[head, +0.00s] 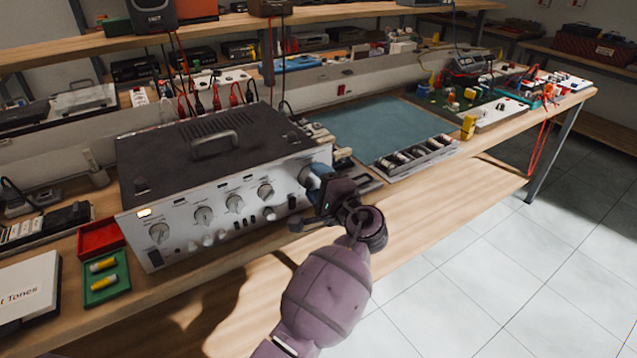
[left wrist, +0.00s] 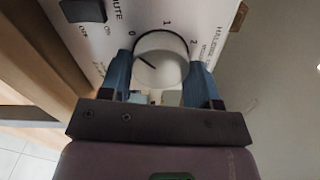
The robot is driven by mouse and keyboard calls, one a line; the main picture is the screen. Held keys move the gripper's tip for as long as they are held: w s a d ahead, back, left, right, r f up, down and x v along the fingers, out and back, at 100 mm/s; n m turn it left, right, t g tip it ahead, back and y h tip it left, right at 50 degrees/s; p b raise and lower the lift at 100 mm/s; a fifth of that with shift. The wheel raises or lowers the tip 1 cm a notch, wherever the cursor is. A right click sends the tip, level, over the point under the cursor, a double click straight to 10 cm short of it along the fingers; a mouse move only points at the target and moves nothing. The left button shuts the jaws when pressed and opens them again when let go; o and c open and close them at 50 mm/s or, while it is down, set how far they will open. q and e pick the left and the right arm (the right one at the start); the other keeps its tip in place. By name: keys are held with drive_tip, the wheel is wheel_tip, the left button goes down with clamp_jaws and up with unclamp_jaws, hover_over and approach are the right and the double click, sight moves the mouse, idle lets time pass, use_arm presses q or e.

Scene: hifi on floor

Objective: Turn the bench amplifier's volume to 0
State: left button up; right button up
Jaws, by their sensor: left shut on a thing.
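The bench amplifier (head: 190,212) is a silver-fronted box with a dark top and handle, standing on the wooden bench. My left gripper (head: 318,186) is at the right end of its front panel, shut on the volume knob. In the left wrist view the pale round volume knob (left wrist: 160,70) sits between the two blue fingers of the left gripper (left wrist: 165,82). The dark line on the knob points up and left, toward the printed 0. Marks 1 and 2 show above and right of it. The gripper hides the knob's lower part. My right gripper is not in view.
A MUTE switch (left wrist: 84,10) is left of the knob. Several other knobs line the panel, such as one grey knob (head: 265,191). Red (head: 100,238) and green (head: 105,278) trays stand left of the amplifier. A blue-green mat (head: 385,125) and a component tray (head: 420,160) lie right.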

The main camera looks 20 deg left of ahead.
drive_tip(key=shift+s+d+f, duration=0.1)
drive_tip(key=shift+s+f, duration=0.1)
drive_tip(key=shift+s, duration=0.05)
use_arm(q)
drive_tip(key=o, duration=0.9)
